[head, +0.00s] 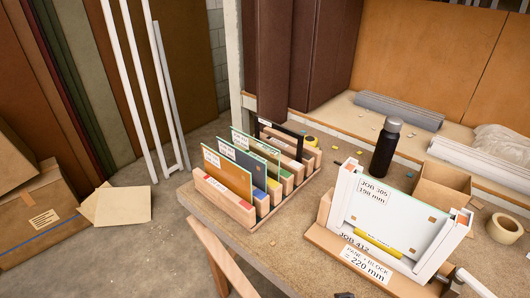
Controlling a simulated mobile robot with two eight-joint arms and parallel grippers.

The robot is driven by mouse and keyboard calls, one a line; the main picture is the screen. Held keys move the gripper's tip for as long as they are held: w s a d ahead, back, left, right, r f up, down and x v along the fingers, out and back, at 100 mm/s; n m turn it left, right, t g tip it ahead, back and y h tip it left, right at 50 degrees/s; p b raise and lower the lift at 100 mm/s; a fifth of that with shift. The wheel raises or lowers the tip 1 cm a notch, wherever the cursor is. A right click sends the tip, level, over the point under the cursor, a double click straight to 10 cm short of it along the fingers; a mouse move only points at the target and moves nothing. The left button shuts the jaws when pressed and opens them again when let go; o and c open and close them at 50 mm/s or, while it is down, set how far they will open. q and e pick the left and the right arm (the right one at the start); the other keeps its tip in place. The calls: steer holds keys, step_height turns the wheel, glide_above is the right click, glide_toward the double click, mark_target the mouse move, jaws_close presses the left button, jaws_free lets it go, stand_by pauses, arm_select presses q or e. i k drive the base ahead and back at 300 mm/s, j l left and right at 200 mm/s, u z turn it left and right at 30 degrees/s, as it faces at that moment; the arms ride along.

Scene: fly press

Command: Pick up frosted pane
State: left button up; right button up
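A wooden slotted rack (222,198) stands on the bench left of centre, holding several upright panes with white labels. The front pane is orange-brown (230,178). Behind it stand a grey-blue pane (256,167) and a greenish clear-edged pane (262,148); a black-framed piece (283,132) is at the back. A pale, whitish pane (390,221) stands in a white frame (340,194) on the right, labelled JOB 385, 198 mm. I cannot tell for sure which pane is the frosted one. Neither gripper can be made out.
A dark bottle (385,148), an open cardboard box (442,186) and a tape roll (504,228) stand behind and right of the white frame. A yellow marker-like bar (378,243) lies at the pane's foot. Bare bench (290,225) lies between rack and frame.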

mark_target(409, 225)
steer(key=z, duration=1.3)
